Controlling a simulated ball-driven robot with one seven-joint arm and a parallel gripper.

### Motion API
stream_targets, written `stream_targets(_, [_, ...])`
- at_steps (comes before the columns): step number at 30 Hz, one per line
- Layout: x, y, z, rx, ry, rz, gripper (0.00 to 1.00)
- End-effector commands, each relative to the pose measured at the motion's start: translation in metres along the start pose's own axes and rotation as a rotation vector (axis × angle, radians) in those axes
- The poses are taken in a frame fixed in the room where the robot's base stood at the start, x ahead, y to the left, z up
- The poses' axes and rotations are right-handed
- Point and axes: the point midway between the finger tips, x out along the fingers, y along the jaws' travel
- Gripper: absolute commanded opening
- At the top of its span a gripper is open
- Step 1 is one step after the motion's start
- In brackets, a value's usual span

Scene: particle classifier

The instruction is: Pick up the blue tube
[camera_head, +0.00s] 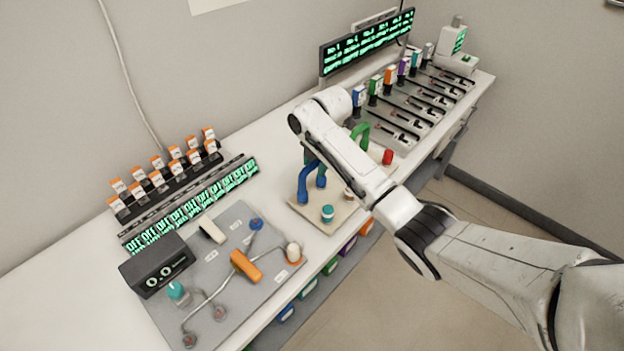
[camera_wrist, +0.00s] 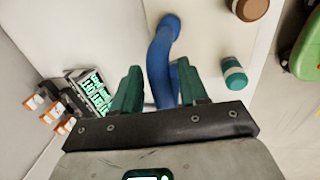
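The blue tube (camera_head: 303,188) is a bent, arched piece standing on a light board (camera_head: 322,222) on the bench. In the wrist view the blue tube (camera_wrist: 158,62) runs up between the two green fingers of my gripper (camera_wrist: 160,72). In the head view my gripper (camera_head: 308,157) is over the tube, mostly hidden by my arm. The lower end of the tube in the wrist view is hidden behind the gripper body.
A teal-and-white cylinder (camera_head: 327,213) and a brown knob (camera_head: 349,194) stand close by. A green arch (camera_head: 361,133) and a red cylinder (camera_head: 387,157) are behind my arm. A grey panel (camera_head: 222,225) with an orange handle lies left; a slider row (camera_head: 420,105) is right.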

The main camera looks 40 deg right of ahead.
Motion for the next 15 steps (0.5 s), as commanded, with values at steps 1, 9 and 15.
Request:
stream_targets(1, [-0.0001,0.0000,-0.0001,0.000,0.000,0.000,0.39])
stream_targets(9, [-0.0003,0.0000,0.0000,0.000,0.000,0.000,0.13])
stream_targets(15, [-0.0003,0.0000,0.0000,0.000,0.000,0.000,0.00])
